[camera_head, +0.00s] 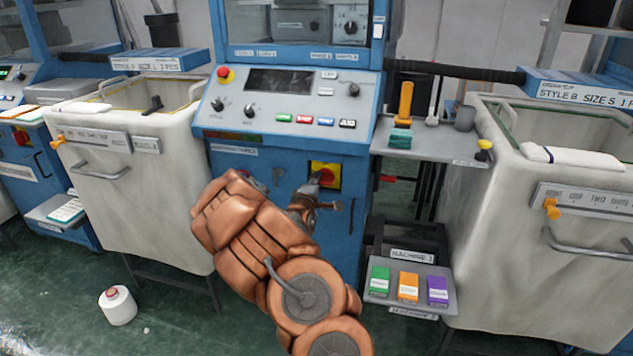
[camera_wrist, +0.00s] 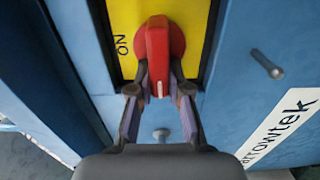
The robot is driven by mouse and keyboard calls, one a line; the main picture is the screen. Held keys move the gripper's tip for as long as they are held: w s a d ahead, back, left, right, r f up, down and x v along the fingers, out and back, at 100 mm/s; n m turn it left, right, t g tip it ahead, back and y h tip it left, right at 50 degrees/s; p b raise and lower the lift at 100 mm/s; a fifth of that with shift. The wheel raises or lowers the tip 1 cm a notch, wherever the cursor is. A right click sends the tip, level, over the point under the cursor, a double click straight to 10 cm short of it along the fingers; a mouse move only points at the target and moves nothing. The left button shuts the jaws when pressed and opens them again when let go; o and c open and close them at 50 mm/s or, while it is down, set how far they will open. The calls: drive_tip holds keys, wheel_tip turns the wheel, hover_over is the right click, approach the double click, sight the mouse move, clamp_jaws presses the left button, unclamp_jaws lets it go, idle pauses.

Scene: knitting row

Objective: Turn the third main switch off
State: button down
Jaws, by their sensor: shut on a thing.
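The main switch on the middle blue machine is a red rotary handle (camera_head: 327,177) on a yellow plate (camera_head: 331,167). In the wrist view the red handle (camera_wrist: 157,50) stands out from the yellow plate (camera_wrist: 195,20). The word ON is printed sideways on the plate, left of the handle. The handle's long grip runs up and down in this view, with a white line at its lower end. My gripper (camera_wrist: 159,89) is shut on the handle, one finger on each side. In the head view my gripper (camera_head: 314,190) partly hides the switch.
A control panel (camera_head: 290,98) juts out above the switch. Fabric bins stand left (camera_head: 150,190) and right (camera_head: 510,210). A low tray (camera_head: 450,305) with coloured boxes is at the lower right. A thread cone (camera_head: 118,305) stands on the floor. Another red-yellow switch (camera_head: 21,137) is far left.

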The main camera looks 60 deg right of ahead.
drive_tip(key=c, duration=1.1)
unclamp_jaws()
drive_tip(key=shift+a, duration=0.1)
drive_tip(key=v, duration=0.7)
drive_tip(key=shift+s+a, duration=0.1)
